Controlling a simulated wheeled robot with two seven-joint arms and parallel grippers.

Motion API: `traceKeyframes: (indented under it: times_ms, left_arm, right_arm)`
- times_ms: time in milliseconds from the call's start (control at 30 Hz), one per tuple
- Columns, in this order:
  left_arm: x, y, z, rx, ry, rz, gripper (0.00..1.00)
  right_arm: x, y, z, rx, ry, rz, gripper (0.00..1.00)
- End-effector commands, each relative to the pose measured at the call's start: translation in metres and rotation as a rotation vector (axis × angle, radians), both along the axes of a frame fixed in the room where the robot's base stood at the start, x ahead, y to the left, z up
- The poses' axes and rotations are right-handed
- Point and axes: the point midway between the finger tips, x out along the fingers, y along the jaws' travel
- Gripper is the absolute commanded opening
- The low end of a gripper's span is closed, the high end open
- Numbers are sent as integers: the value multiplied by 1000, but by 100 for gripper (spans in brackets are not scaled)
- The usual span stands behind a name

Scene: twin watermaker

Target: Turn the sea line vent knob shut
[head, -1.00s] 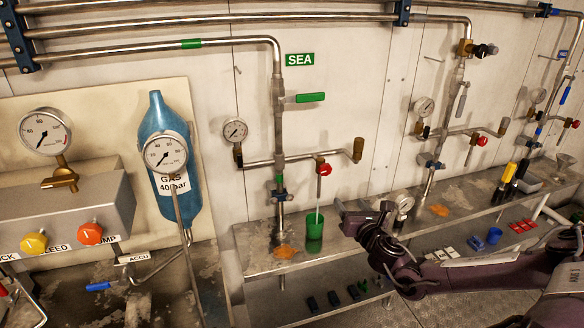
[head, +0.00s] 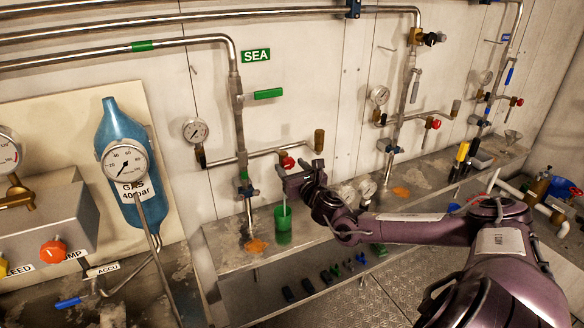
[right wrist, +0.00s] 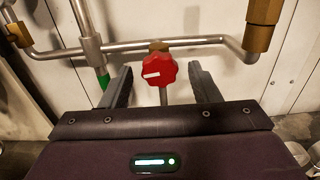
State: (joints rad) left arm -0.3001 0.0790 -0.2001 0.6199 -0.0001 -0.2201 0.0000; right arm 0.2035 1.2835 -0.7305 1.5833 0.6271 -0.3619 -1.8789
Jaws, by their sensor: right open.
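The sea line vent knob (head: 287,162) is red and sits on the horizontal branch of the pipe under the green SEA sign (head: 256,55). In the right wrist view the red knob (right wrist: 159,71) has a white mark pointing left. My right gripper (head: 299,178) is just below and to the right of the knob in the head view. In the right wrist view my right gripper's two fingers (right wrist: 160,85) are open, one on each side of the knob, with gaps to it; I cannot tell how far ahead the knob is. My left gripper is not in view.
A green cup (head: 283,228) stands on the metal shelf (head: 330,222) below the knob. A pressure gauge (head: 195,131) is left on the branch, and a brass fitting (head: 319,141) ends it at right. A green lever (head: 269,94) is above.

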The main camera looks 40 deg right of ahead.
Motion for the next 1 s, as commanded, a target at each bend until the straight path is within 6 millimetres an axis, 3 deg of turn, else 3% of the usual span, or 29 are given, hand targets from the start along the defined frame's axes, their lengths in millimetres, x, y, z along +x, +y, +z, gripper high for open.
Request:
traceKeyframes:
  times_ms: [167,500,1000]
  left_arm:
    - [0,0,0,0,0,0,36]
    - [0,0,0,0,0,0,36]
    - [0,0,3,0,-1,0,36]
  right_arm:
    - [0,0,0,0,0,0,55]
    - [0,0,0,0,0,0,11]
    - [-1,0,0,140,-43,-1,11]
